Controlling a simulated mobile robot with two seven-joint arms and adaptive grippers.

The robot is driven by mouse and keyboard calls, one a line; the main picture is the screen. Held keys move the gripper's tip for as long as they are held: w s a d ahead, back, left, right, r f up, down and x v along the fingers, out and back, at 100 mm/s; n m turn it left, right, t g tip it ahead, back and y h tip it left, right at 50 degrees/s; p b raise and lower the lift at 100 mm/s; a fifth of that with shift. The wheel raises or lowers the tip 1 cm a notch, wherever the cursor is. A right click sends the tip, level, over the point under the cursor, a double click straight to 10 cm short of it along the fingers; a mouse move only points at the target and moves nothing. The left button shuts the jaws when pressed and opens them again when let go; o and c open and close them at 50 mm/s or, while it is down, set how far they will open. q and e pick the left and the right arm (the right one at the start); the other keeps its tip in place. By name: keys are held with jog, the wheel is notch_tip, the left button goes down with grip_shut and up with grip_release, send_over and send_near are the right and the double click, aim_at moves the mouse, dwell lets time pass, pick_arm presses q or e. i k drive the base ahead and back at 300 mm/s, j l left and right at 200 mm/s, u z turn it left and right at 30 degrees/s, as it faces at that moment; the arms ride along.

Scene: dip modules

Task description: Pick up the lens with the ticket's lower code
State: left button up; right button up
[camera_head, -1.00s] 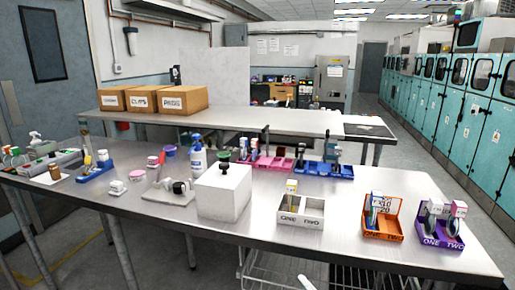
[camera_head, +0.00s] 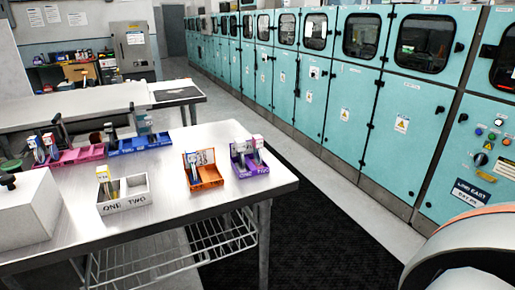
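A purple tray (camera_head: 252,171) stands near the table's right end, with a few upright tagged pieces (camera_head: 240,148) in it that may be lenses. An orange tray (camera_head: 208,180) stands left of it, with a blue-and-white upright piece and a printed card (camera_head: 205,158) at its back that may be the ticket. The codes are too small to read. A white tray (camera_head: 128,204) marked ONE and TWO holds one upright piece with a pale yellow tag (camera_head: 103,174) in its left part; its right part looks empty. Neither of my grippers is in view.
A pink tray (camera_head: 80,157) and a blue tray (camera_head: 140,145) with upright pieces stand at the table's back. A white box (camera_head: 28,212) is at the left. Teal cabinets (camera_head: 350,100) line the right side. Dark floor matting (camera_head: 310,240) beside the table is clear.

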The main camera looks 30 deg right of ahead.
aim_at(256, 140)
jog(key=z, duration=1.1)
